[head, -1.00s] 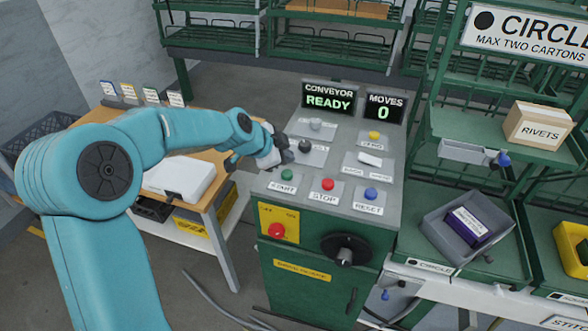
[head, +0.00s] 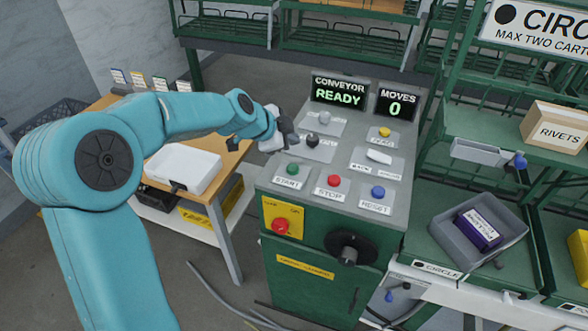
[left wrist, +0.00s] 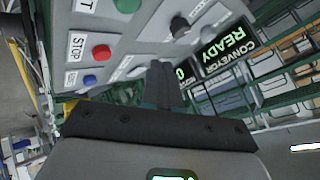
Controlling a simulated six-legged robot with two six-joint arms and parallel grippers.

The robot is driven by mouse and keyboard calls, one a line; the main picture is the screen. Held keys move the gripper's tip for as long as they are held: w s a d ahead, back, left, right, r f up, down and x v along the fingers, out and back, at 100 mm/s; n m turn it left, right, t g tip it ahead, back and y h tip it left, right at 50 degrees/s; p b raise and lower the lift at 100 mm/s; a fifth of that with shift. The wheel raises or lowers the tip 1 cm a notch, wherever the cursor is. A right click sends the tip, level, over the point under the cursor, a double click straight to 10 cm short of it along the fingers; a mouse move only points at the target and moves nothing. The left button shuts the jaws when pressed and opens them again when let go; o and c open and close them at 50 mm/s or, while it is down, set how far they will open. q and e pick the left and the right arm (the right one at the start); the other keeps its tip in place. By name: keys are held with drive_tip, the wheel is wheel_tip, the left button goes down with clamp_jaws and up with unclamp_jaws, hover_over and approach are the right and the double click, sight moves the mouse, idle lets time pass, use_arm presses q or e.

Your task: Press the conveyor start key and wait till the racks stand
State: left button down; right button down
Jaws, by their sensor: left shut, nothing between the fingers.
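The green start key (head: 293,169) sits above its START label on the sloped console (head: 262,181); in the left wrist view the start key (left wrist: 127,4) is at the top edge. The conveyor display (head: 339,93) reads READY, and the moves display (head: 397,104) reads 0. My left gripper (head: 290,137) is shut and empty, above the upper left of the panel beside a black knob (head: 312,141). Its fingers (left wrist: 164,84) point over the panel in the left wrist view. It appears apart from the start key. My right gripper is not in view.
The red stop key (head: 334,181) and blue reset key (head: 378,191) sit right of start. A yellow key (head: 384,132) and a white switch (head: 379,156) are higher up. Green racks (head: 479,205) stand at right, with a grey bin (head: 452,240) and a rivets carton (head: 555,128).

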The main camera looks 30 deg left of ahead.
use_arm(q)
drive_tip(key=b, duration=0.3)
hover_over(291, 169)
wheel_tip(291, 169, down, 6)
drive_tip(key=shift+w+d+r, duration=0.1)
drive_tip(key=shift+r, duration=0.15)
drive_tip(key=shift+f+b, duration=0.25)
drive_tip(key=shift+b, duration=0.25)
drive_tip(key=shift+s+f+b, duration=0.15)
drive_tip(key=shift+s+b, duration=0.1)
drive_tip(key=shift+b, duration=0.05)
drive_tip(key=shift+w, duration=0.15)
idle(0.8)
